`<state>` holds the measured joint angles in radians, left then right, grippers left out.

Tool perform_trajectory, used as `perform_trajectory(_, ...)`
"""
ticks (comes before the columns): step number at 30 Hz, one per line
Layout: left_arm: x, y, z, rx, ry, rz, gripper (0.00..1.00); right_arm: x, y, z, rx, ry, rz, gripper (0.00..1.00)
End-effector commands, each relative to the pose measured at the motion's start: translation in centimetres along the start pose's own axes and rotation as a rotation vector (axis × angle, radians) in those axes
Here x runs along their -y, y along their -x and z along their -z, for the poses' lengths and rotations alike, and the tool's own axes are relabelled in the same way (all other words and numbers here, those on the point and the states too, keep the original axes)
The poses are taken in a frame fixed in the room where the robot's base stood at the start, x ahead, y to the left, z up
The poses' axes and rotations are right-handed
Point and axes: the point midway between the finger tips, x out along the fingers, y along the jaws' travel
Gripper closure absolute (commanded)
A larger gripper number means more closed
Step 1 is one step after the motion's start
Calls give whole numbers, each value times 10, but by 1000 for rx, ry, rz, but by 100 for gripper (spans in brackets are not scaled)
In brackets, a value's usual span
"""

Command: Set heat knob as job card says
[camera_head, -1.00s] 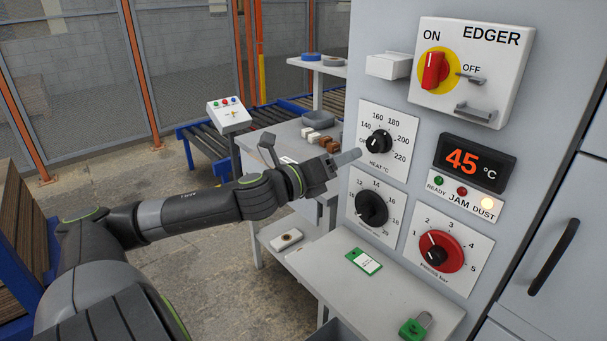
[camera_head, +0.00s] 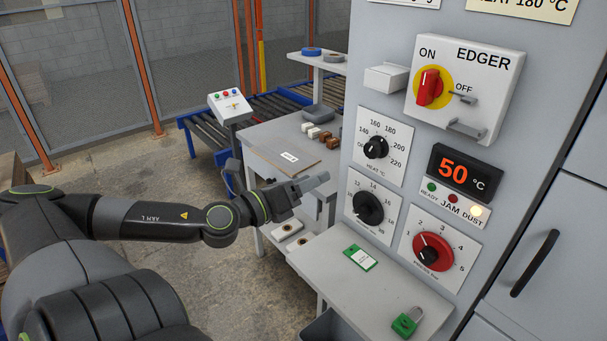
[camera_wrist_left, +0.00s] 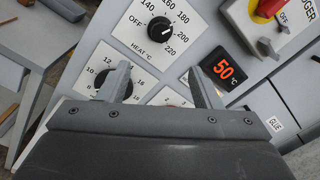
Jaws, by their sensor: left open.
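The black heat knob (camera_head: 376,147) sits on a white dial plate marked OFF and 140 to 220 on the grey machine front. It also shows in the left wrist view (camera_wrist_left: 159,31), beyond my fingers; I cannot read its pointer surely. A card (camera_head: 520,6) at the top edge reads "HEAT 180 °C" and is partly cut off. The display (camera_head: 453,172) reads 50 °C. My left gripper (camera_head: 318,179) is empty, left of and below the heat knob and apart from it. In the left wrist view its fingers (camera_wrist_left: 160,85) are spread. My right gripper is not in view.
Below the heat knob are another black dial (camera_head: 368,208) and a red pressure knob (camera_head: 432,251). The red EDGER switch (camera_head: 429,87) is above right. A green-edged tag (camera_head: 361,257) and green padlock (camera_head: 407,322) lie on the shelf (camera_head: 350,290). The DUST lamp glows.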

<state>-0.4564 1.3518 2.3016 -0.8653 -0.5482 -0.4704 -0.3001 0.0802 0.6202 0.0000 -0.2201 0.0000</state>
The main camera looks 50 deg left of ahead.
Motion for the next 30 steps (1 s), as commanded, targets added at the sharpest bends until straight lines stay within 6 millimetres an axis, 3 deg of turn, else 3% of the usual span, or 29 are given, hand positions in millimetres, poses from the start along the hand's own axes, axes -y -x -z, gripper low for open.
perform_trajectory(7,1,9,0,0,1,2,42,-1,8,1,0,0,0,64)
perform_trajectory(25,-1,9,0,1,3,-1,42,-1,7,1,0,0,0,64)
perform_trajectory(28,-17,8,0,14,32,-37,42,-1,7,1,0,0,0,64)
perform_trajectory(30,-46,8,0,37,82,-100,42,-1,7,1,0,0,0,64)
